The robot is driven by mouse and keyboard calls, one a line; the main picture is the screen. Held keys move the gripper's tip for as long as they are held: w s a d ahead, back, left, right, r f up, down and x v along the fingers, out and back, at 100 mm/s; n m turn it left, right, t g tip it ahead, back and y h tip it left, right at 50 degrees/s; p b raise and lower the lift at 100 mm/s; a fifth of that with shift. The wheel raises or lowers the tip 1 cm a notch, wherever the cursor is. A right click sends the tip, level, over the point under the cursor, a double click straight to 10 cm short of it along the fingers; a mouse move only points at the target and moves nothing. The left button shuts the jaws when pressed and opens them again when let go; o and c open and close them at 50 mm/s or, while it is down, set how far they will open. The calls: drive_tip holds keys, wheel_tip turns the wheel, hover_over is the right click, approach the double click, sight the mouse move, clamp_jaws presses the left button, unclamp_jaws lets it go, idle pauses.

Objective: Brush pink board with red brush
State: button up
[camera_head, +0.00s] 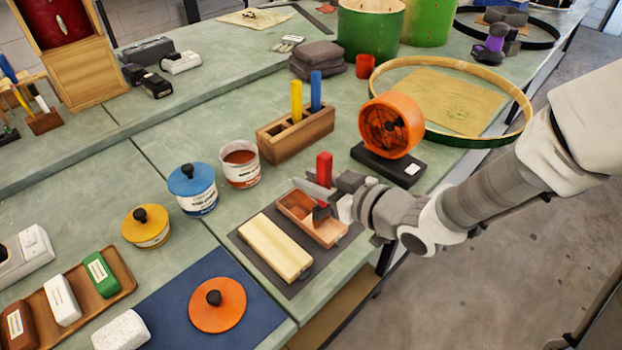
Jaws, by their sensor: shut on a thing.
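A red brush (324,167) stands nearly upright in my gripper (322,195), which is shut on it. Its red handle shows above the jaws, and a bit of red and a dark lower end show below them. The lower end is over a pinkish-brown board (325,236) on a dark mat (300,282); whether it touches cannot be told. The jaws hide part of the board. A pale yellow board (274,250) lies on the mat, left of the pinkish one.
A wooden holder (270,145) with yellow and blue handles stands behind. An orange round device (393,125) on a black base stands close behind my gripper. A red-brown-filled jar (240,165), blue-lidded jar (192,190) and yellow-lidded jar (146,227) stand left. The bench edge is at right.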

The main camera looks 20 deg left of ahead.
drive_tip(key=b, duration=0.3)
drive_tip(key=shift+d+r, duration=0.1)
drive_tip(key=shift+d, duration=0.2)
drive_tip(key=shift+s+d+f+b, duration=0.2)
drive_tip(key=shift+s+d+b, duration=0.15)
drive_tip(key=shift+b, duration=1.5)
drive_tip(key=shift+s+d+b, duration=0.35)
drive_tip(key=shift+d, duration=0.35)
drive_tip(key=shift+a, duration=0.1)
drive_tip(key=shift+w+a, duration=0.35)
drive_tip(key=shift+a, duration=0.3)
drive_tip(key=shift+w+a, duration=0.35)
drive_tip(key=shift+a, duration=0.3)
drive_tip(key=shift+w+a, duration=0.35)
drive_tip(key=shift+a, duration=0.35)
drive_tip(key=shift+w+a, duration=0.35)
drive_tip(key=shift+a, duration=0.3)
